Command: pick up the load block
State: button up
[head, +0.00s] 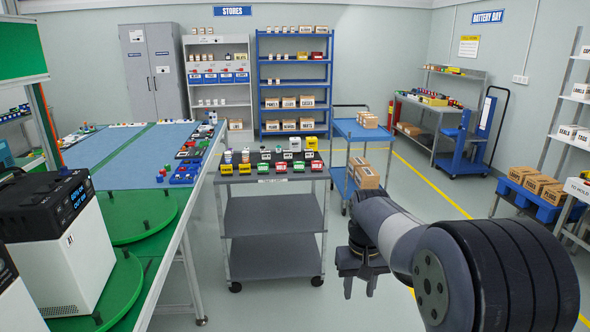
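I cannot tell which item is the load block; the labels are too small to read. Several small coloured blocks and parts stand in rows on the top of a grey three-tier cart (240,179), among them a red block (317,165), a green block (282,168) and a yellow block (311,143). My gripper (359,287) is at the right of the cart, pointing down, below the level of the cart's top. Its fingers are apart and nothing shows between them. It touches none of the blocks.
A workbench with blue mats (120,165) and green turntables (143,215) runs along the left, with a black-topped white unit (75,255) in front. A blue trolley (365,132) with cardboard boxes stands behind my arm. Shelves line the back wall. Grey floor lies open around the cart.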

aim_at(308, 154)
jog(key=i, duration=3.35)
jog(key=i+u, duration=0.2)
jog(key=i, duration=0.4)
jog(key=l, duration=0.1)
